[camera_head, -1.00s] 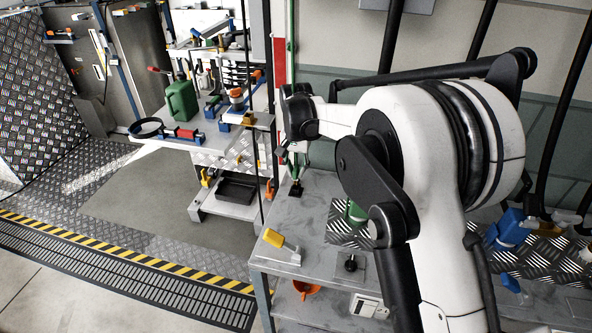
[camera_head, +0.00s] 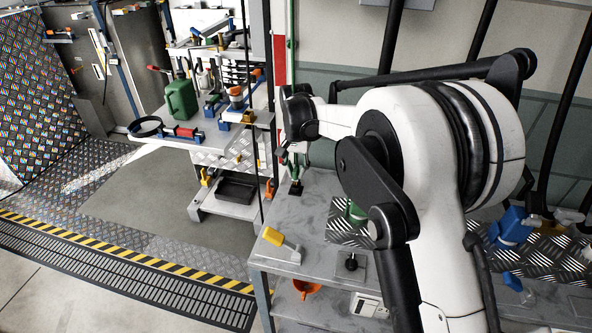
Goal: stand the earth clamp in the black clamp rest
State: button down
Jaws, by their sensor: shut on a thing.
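My gripper (camera_head: 287,145) is a small dark shape below the wrist of my arm, above the back left corner of the grey bench. It is shut on the earth clamp (camera_head: 295,169), a small, mostly green piece that hangs below it. The black clamp rest (camera_head: 296,188) is a small dark block on the bench top, directly beneath the clamp. The clamp's lower end appears at or just above the rest; I cannot tell whether they touch. The fingers are small and partly hidden.
The grey bench (camera_head: 318,207) bears a yellow-handled tool (camera_head: 281,243) and a black knob on a plate (camera_head: 351,263). My arm hides much of its right side. A side table behind left holds a green can (camera_head: 181,100). A green vertical line (camera_head: 291,40) runs above my gripper.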

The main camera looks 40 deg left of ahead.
aim_at(296, 168)
jog(key=shift+f+b, duration=0.8)
jog(key=shift+f, duration=0.4)
jog(key=c, duration=1.7)
grip_release()
jog(key=shift+o, duration=0.2)
jog(key=shift+r, duration=0.15)
notch_tip(296, 168, up, 12)
jog(key=shift+f, duration=0.1)
